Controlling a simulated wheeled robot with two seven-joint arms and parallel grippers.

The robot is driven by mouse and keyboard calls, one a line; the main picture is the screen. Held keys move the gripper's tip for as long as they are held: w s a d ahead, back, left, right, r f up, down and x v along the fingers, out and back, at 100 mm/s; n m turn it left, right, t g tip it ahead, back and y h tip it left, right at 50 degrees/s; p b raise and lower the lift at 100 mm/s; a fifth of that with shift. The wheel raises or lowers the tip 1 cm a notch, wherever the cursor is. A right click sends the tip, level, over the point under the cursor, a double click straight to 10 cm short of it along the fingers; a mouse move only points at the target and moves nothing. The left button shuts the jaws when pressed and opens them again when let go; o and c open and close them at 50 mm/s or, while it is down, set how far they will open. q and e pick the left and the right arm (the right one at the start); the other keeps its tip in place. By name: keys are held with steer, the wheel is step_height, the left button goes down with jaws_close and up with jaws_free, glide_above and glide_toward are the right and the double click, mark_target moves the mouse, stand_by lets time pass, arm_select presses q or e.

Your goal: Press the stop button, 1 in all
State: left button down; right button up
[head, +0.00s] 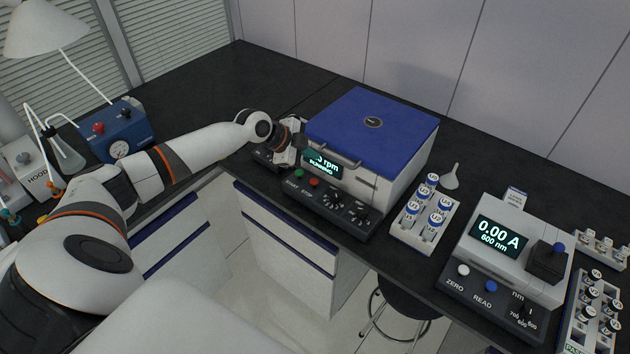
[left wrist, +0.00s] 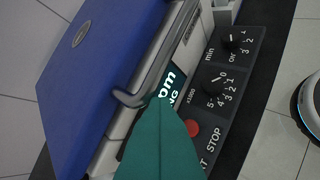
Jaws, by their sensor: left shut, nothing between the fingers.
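The stop button is a red round button (head: 314,182) above the word STOP on the dark front panel of the blue-lidded centrifuge (head: 372,125). In the left wrist view the red button (left wrist: 193,128) shows just right of my finger. A green start button (head: 299,173) sits left of it in the head view; in the wrist view it is hidden. My left gripper (head: 301,150) is shut and empty, above the panel and close to the display, apart from the red button. Its teal fingers (left wrist: 163,103) cover part of the display in the wrist view. My right gripper is not in view.
The display (head: 323,165) reads rpm and RUNNING. A lid handle and knobs (head: 345,206) are close by. A vial rack (head: 424,215), a funnel (head: 450,178) and a photometer (head: 510,250) stand to the right. A blue pump box (head: 118,130) stands at the left.

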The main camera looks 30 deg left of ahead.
arm_select(q)
steer(key=a, duration=0.1)
steer(key=b, duration=0.5)
glide_above(314, 182)
steer(key=a, duration=0.1)
steer(key=f, duration=0.6)
steer(key=shift+s+f, duration=0.25)
steer(key=shift+f, duration=0.15)
steer(key=shift+s+d+f+b, duration=0.1)
steer(key=shift+s+f+b, duration=0.05)
steer(key=shift+f+b, duration=0.4)
steer(key=shift+f, duration=0.1)
stand_by(0.4)
steer(key=shift+f+b, duration=0.4)
steer(key=shift+b, duration=0.1)
